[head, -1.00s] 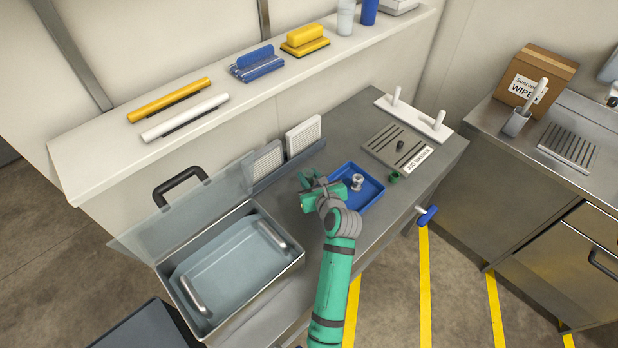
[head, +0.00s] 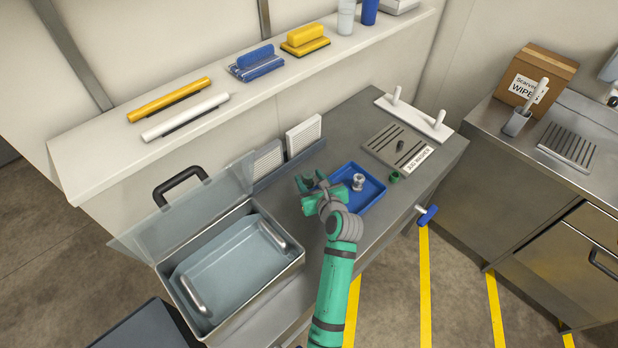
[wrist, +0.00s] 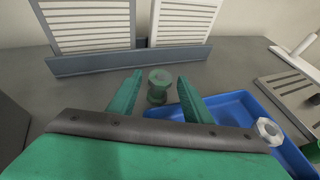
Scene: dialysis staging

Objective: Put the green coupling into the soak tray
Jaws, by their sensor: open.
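The green coupling (wrist: 160,86), a small spool-shaped piece, stands upright on the steel bench in the wrist view. My gripper (wrist: 153,88) is open, with one finger on each side of the coupling and no visible grip on it. In the head view my gripper (head: 310,183) is low over the bench, left of the blue tray, and I cannot clearly make out the coupling there. The soak tray (head: 215,262) appears to be the pale tray with two metal handles inside the steel tub at left, whose clear lid (head: 185,215) is raised.
A blue tray (head: 372,201) holds a silver fitting (head: 358,182) just right of my gripper. Another green piece (head: 394,176) sits beside the slotted drain plate (head: 385,150). A shelf runs along the wall.

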